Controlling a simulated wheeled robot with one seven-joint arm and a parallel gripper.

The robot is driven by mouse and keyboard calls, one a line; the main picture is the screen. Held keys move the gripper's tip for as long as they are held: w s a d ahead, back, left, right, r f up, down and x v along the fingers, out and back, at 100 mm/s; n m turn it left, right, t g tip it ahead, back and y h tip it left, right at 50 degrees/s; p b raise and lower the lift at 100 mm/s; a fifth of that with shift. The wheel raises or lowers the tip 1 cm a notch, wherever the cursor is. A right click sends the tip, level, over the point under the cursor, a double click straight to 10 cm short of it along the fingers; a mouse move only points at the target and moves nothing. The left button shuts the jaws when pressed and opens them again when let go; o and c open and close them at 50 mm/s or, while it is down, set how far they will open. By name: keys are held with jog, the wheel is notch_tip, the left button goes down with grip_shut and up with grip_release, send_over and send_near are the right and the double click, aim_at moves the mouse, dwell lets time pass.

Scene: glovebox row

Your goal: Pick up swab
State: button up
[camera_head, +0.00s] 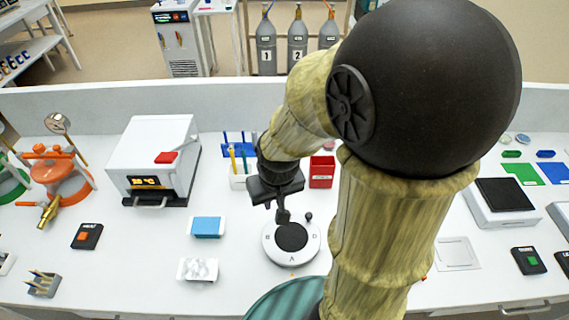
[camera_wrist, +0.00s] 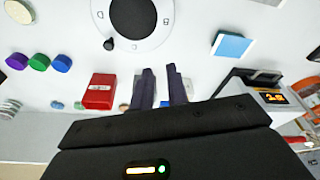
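I cannot single out a swab for certain. Thin sticks stand in a small grey block (camera_head: 42,285) at the front left in the head view. More sticks, one of them yellow, stand at a blue rack and white holder (camera_head: 238,182) behind my gripper. My gripper (camera_head: 283,216) points down over the back of a round white dial (camera_head: 270,252) with a black centre. In the wrist view, the two dark fingers (camera_wrist: 161,72) are apart with a narrow gap and nothing seen held. The rack behind them is mostly hidden there.
A red box (camera_head: 322,171) stands just right of my gripper. A white oven (camera_head: 152,160), a blue-topped block (camera_head: 207,227) and a marbled white block (camera_head: 198,269) lie to the left. Bare white bench lies between them. My arm hides the bench right of the dial.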

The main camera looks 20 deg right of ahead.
jog(key=w+d+r+m+g+p, duration=0.1)
jog(key=w+d+r+m, duration=0.3)
jog(key=w, duration=0.5)
jog(key=w+d+r+m+g+p, duration=0.1)
jog(key=w+d+r+m+p, duration=0.2)
jog(key=w, duration=0.6)
jog(key=d+r, duration=0.2)
jog(key=d, duration=0.1)
jog(key=shift+d+r+m+g, duration=0.25)
jog(key=shift+d+m+g, duration=0.05)
jog(key=shift+d+m, duration=0.1)
notch_tip(320, 180, down, 12)
jog(key=p, duration=0.3)
jog(key=shift+f, duration=0.15)
jog(key=shift+s+a+f+p, duration=0.1)
jog(key=shift+f+p, duration=1.2)
jog(key=shift+f, duration=1.3)
